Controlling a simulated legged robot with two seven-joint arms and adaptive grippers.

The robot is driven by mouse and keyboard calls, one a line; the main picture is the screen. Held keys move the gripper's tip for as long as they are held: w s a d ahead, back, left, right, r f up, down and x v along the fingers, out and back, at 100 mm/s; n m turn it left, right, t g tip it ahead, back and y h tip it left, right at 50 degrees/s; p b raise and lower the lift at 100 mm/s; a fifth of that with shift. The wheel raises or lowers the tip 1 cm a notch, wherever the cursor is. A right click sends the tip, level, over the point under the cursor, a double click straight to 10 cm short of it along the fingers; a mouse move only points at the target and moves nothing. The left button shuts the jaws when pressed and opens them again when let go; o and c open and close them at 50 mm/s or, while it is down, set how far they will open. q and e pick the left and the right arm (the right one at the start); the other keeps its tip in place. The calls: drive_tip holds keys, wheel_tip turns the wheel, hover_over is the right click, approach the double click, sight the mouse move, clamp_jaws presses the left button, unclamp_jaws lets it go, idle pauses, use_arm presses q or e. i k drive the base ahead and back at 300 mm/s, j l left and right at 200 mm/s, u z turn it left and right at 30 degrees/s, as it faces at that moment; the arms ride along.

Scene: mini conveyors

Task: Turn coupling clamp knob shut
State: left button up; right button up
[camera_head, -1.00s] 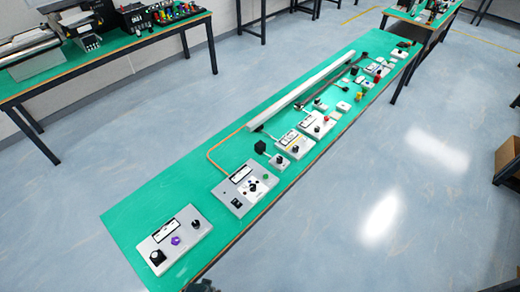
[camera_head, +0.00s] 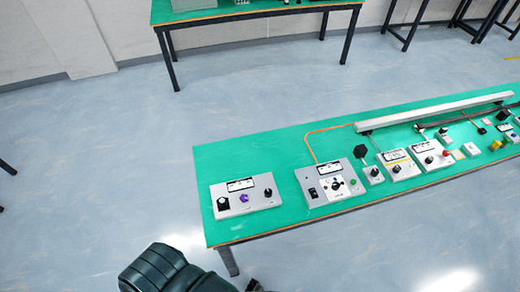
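The labels are too small to read, so I cannot tell which knob is the coupling clamp knob. The left grey panel (camera_head: 234,208) has a large black knob (camera_head: 223,203), a purple knob (camera_head: 243,198) and a small black knob (camera_head: 267,192). A second grey panel (camera_head: 312,200) to its right has a black knob (camera_head: 337,185) on a white plate and a green button (camera_head: 352,181). Smaller boxes farther right carry more black knobs. A dark part of my own arm shows at the bottom edge. No gripper fingers can be made out, and nothing touches the panels.
The panels stand on a long green-topped bench (camera_head: 232,162) with a wooden front edge. A long pale rail (camera_head: 430,112) runs along its back right. Another green bench (camera_head: 250,14) stands behind by the wall. Blue-grey floor is clear in front.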

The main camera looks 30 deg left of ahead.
sight(244, 198)
drive_tip(key=u, duration=1.25)
